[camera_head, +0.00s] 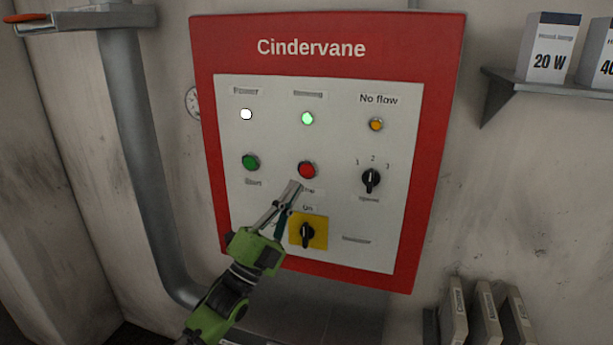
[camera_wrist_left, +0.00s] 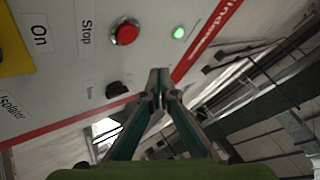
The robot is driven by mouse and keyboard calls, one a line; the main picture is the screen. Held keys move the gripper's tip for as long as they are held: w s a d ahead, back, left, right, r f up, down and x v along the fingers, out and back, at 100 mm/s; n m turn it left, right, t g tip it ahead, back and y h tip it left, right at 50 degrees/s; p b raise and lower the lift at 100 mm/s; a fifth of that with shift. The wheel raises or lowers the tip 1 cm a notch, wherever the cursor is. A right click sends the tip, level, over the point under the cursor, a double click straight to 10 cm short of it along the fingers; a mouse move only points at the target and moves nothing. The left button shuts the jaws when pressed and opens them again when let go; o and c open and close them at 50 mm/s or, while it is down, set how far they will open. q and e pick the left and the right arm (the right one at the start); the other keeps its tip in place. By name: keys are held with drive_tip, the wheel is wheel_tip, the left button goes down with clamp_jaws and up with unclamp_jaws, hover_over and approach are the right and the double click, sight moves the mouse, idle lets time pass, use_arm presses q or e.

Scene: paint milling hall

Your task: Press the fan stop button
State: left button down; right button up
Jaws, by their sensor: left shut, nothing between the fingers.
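The control panel (camera_head: 262,225) headed Cindervane has a red border and a pale face. The round red stop button (camera_head: 307,169) is in its middle row, under a lit green lamp (camera_head: 307,118). In the left wrist view the red button (camera_wrist_left: 125,32) shows beside its Stop label (camera_wrist_left: 86,33). My left gripper (camera_head: 296,184) is shut and empty, its tips just below the button in the head view. In the left wrist view the fingertips (camera_wrist_left: 160,75) appear apart from the button. The fingers partly cover the button's label in the head view. My right gripper is not in view.
A green button (camera_head: 250,162) is left of the red one, and a black rotary selector (camera_head: 371,179) right. A black isolator switch on a yellow plate (camera_head: 319,219) sits below. White and amber lamps flank the green lamp. A grey pipe (camera_head: 137,130) runs left of the panel.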

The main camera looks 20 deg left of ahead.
sight(307, 170)
use_arm(q)
drive_tip(key=w+b, duration=0.3)
drive_tip(key=w, duration=0.3)
drive_tip(key=shift+d, duration=0.1)
drive_tip(key=shift+b, duration=0.35)
idle(1.0)
drive_tip(key=shift+w+f+b, duration=0.1)
drive_tip(key=shift+w+b, duration=0.1)
drive_tip(key=shift+b, duration=0.15)
drive_tip(key=shift+w, duration=0.2)
